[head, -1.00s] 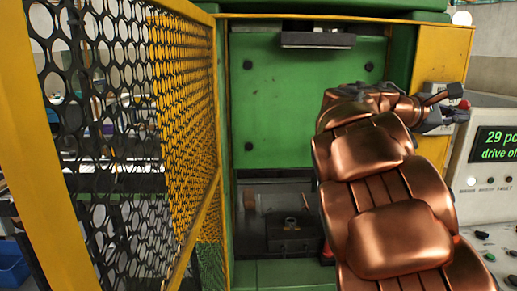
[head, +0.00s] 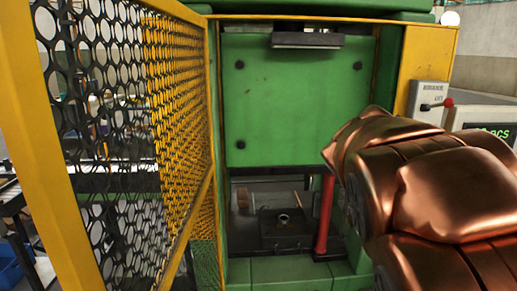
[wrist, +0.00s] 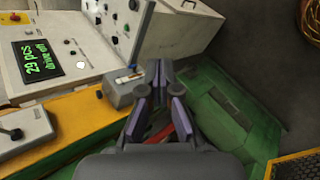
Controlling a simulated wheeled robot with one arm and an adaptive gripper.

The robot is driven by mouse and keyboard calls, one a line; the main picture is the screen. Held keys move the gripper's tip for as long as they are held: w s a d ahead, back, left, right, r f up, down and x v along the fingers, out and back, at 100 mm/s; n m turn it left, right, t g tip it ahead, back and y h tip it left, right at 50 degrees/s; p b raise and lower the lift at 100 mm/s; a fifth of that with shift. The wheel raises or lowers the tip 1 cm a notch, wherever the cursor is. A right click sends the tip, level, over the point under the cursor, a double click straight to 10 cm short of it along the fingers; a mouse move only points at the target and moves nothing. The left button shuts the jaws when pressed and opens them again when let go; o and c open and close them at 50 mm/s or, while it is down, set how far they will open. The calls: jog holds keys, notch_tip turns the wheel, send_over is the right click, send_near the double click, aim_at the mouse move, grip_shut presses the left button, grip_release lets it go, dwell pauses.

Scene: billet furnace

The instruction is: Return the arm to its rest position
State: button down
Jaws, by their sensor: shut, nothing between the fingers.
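My gripper (wrist: 158,88) shows in the wrist view, its two dark fingers closed toward each other with nothing held. It points out over the green machine base and the control boxes, apart from them as far as I can tell. In the head view my copper-coloured arm fills the right side, and the gripper is hidden behind it.
The yellow mesh guard door (head: 180,110) stands open on the left. The green press panel (head: 290,100) has a red post (head: 325,215) below it. A lever box (head: 430,98) and console (head: 487,118) stand right; the console screen (wrist: 40,63) reads "29 pcs drive off".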

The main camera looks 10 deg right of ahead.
jog(key=s+a+f+m+g+y, duration=0.1)
jog(key=s+a+f+y, duration=0.2)
jog(key=s+a+f, duration=0.4)
jog(key=s+a+f+m+y, duration=0.25)
jog(key=s+a+f, duration=0.25)
jog(key=a, duration=0.5)
jog(key=s+a+f+g+y, duration=0.1)
jog(key=s+a+f+y, duration=0.35)
jog(key=a, duration=0.35)
jog(key=w+d+r+t+h+b, duration=0.2)
jog(key=w+d+t+h+b, duration=0.3)
jog(key=w+d, duration=1)
jog(key=n+t+b, duration=0.1)
jog(key=n+t, duration=1.4)
jog(key=t, duration=0.4)
send_near(451, 105)
jog(key=shift+h, duration=0.4)
jog(key=x, duration=0.7)
jog(key=shift+w, duration=0.15)
